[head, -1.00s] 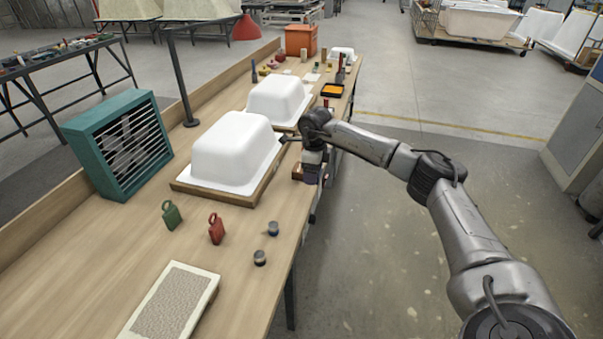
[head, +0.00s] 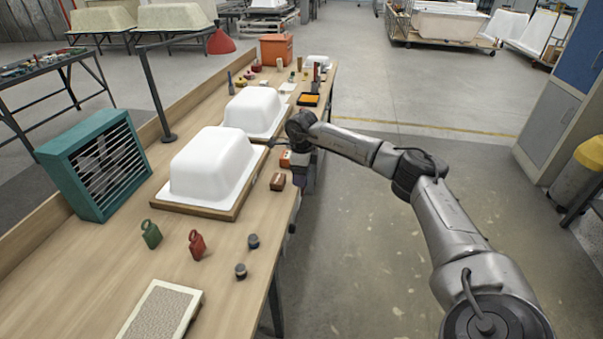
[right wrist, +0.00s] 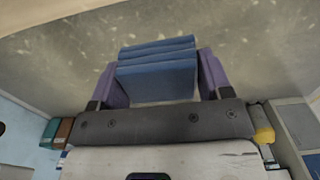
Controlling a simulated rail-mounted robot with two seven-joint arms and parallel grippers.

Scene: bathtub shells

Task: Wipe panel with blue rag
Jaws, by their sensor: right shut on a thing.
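My right gripper (right wrist: 157,80) has purple fingers closed on a folded blue rag (right wrist: 157,68) in the right wrist view, with bare floor beyond it. In the head view, the right gripper (head: 299,163) is beside the workbench's right edge, level with the white shells; the rag cannot be made out there. A flat textured panel (head: 159,316) in a pale frame lies on the near end of the bench, well apart from the gripper. My left gripper is not in view.
The wooden bench (head: 95,268) holds white tub shells (head: 210,165), a teal fan box (head: 97,165), green (head: 151,235) and red (head: 197,245) tags, and two small dark-topped jars (head: 241,271). A brown block (head: 278,181) sits near its edge.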

